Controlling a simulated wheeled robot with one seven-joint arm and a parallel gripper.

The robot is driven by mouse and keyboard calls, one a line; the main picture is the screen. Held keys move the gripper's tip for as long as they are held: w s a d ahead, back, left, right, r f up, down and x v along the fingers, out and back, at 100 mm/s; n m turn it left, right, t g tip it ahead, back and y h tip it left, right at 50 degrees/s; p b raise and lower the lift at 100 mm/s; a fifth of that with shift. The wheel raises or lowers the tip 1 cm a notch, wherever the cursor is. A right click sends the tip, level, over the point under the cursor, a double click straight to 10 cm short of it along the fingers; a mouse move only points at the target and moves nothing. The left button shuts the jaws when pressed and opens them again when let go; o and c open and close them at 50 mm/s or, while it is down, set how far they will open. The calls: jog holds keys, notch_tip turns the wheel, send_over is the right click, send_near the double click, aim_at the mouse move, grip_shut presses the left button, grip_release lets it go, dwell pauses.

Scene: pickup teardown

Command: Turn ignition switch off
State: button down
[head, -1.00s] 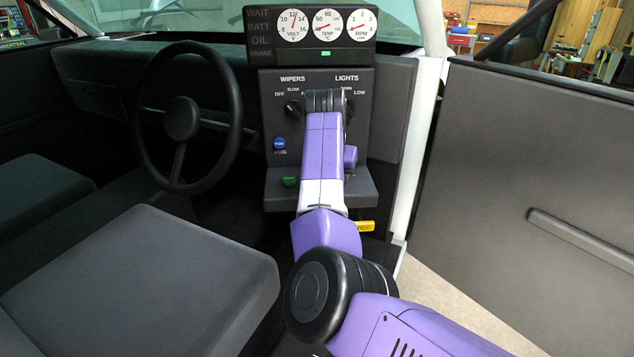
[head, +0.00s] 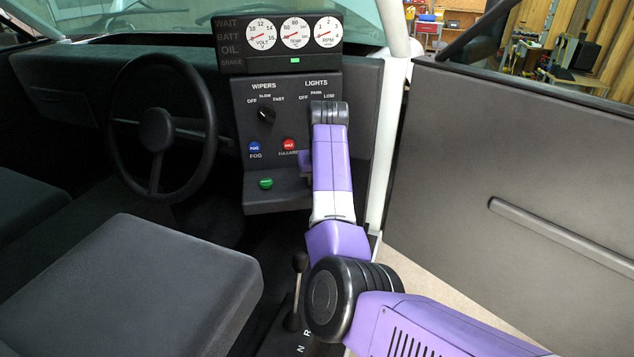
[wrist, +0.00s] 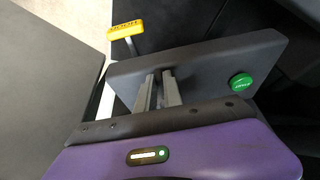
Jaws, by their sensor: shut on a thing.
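The lower shelf (head: 222,205) of the dash panel carries a green start button (head: 265,183), which also shows in the wrist view (wrist: 241,83). In the wrist view my gripper (wrist: 160,76) has its two fingers close together at the shelf, to the left of the green button. The ignition switch itself is not visible; the fingers cover the spot they are shut on.
The wiper knob (head: 266,114), blue fog button (head: 254,147) and red hazard button (head: 289,145) are on the panel. A yellow hood handle (wrist: 126,29) is near the gripper. The steering wheel (head: 156,128), seat (head: 140,280) and open door (head: 480,170) flank my arm.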

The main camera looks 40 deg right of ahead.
jog(key=shift+d, duration=0.1)
dwell(0.4)
jog(key=c, duration=1.5)
grip_release()
jog(key=shift+r, duration=0.1)
jog(key=b+v, duration=0.1)
jog(key=v, duration=0.6)
jog(key=shift+s+r, duration=0.15)
jog(key=shift+r, duration=0.15)
